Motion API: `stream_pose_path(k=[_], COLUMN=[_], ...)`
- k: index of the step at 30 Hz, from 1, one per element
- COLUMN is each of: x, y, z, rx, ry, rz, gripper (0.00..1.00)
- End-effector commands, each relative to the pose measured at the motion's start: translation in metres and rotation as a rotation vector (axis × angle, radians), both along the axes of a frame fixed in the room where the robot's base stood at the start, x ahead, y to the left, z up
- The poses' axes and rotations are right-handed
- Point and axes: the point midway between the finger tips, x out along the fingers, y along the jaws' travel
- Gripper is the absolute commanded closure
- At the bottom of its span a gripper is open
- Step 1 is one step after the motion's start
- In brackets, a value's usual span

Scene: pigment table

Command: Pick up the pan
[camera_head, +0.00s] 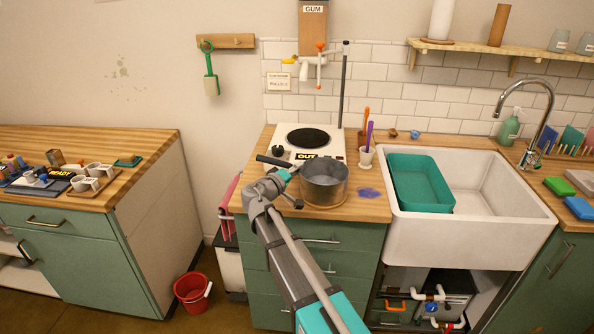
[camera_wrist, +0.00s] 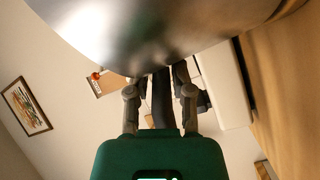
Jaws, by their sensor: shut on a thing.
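The pan (camera_head: 325,187) is a round metal pot with a dark handle (camera_head: 273,161), in front of the hot plate in the head view. Its base is over a pale round patch on the wooden counter; I cannot tell whether it touches. In the wrist view the pan's shiny body (camera_wrist: 150,35) fills the top, and the dark handle (camera_wrist: 161,100) runs between the fingers. My gripper (camera_head: 288,178) is left of the pan, shut on its handle; it also shows in the wrist view (camera_wrist: 160,80). The pan looks roughly upright and appears empty.
The hot plate (camera_head: 333,143) with an "OUT" label stands behind the pan. The sink (camera_head: 480,232) with a teal tub (camera_head: 421,163) lies farther right. A red bucket (camera_head: 192,291) is on the floor.

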Motion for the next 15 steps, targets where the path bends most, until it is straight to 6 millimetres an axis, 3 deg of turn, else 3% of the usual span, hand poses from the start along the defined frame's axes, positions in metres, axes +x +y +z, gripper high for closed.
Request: stream_pose_path(k=[15], x=[0.000], y=[0.000], z=[0.020], rx=[-0.003], ry=[-0.001], rz=[0.000], gripper=[1.00])
